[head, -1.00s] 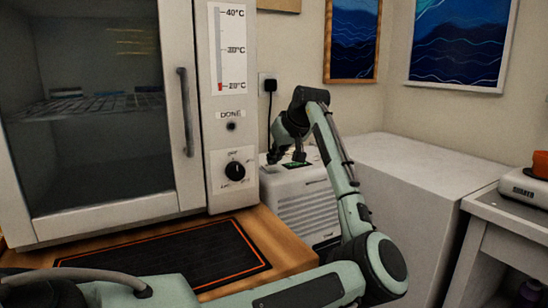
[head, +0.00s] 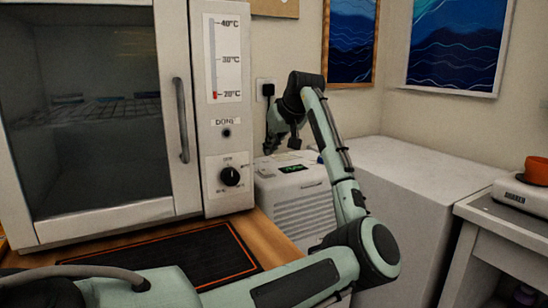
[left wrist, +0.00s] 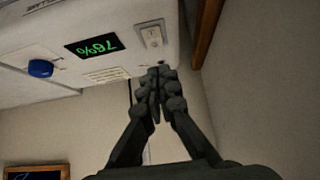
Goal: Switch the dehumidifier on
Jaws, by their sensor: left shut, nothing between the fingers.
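The dehumidifier (head: 305,212) is a white box with a louvred front, standing between the oven-like cabinet and a large white block. Its dark display (head: 293,168) is lit green; in the left wrist view the display (left wrist: 90,46) appears upside down and seems to read 76%. A pale rocker switch (left wrist: 151,37) sits beside the display; I cannot tell which side is pressed. My left gripper (head: 294,143) is shut and empty, just above the top of the dehumidifier. In the left wrist view its fingertips (left wrist: 158,72) are close to the switch, apparently apart from it. My right gripper is out of view.
A cabinet (head: 200,120) with a glass door and dial stands left. A black mat (head: 200,258) lies on the wooden top before it. A blue knob (left wrist: 40,68) is on the dehumidifier. A white block (head: 410,180) is at right; a plug (head: 267,90) is on the wall.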

